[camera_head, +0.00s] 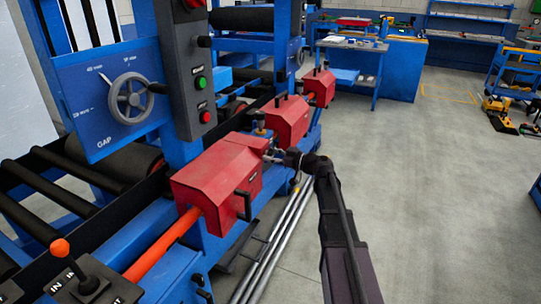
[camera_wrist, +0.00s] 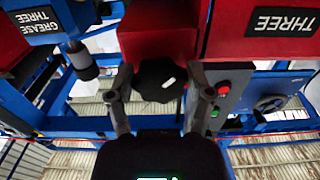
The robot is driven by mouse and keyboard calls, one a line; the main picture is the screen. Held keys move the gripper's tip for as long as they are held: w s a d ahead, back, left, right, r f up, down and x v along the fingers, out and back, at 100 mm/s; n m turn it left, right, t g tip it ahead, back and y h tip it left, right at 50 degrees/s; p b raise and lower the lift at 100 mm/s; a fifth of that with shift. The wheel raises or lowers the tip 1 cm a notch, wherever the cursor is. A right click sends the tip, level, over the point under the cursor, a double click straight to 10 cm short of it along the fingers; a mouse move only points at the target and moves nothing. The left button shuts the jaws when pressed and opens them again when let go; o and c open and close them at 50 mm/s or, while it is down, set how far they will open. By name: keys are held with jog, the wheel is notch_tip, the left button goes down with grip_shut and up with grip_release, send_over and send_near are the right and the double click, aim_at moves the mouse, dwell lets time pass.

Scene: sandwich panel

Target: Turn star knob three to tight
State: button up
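The black star knob (camera_wrist: 159,80), with a white mark on its face, sits on the red housing beside a label reading THREE in the wrist view. The wrist picture is upside down. My gripper (camera_wrist: 160,78) has one finger on each side of the knob, apparently with narrow gaps. It looks open, with the knob between its fingertips. In the head view my gripper (camera_head: 273,157) reaches the gap beside the middle red housing (camera_head: 286,121). The knob cannot be made out there.
A nearer red housing (camera_head: 212,180) with a black handle (camera_head: 244,205) stands beside my arm. Open floor (camera_head: 430,190) lies to the right.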

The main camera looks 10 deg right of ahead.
jog(key=shift+c, duration=0.5)
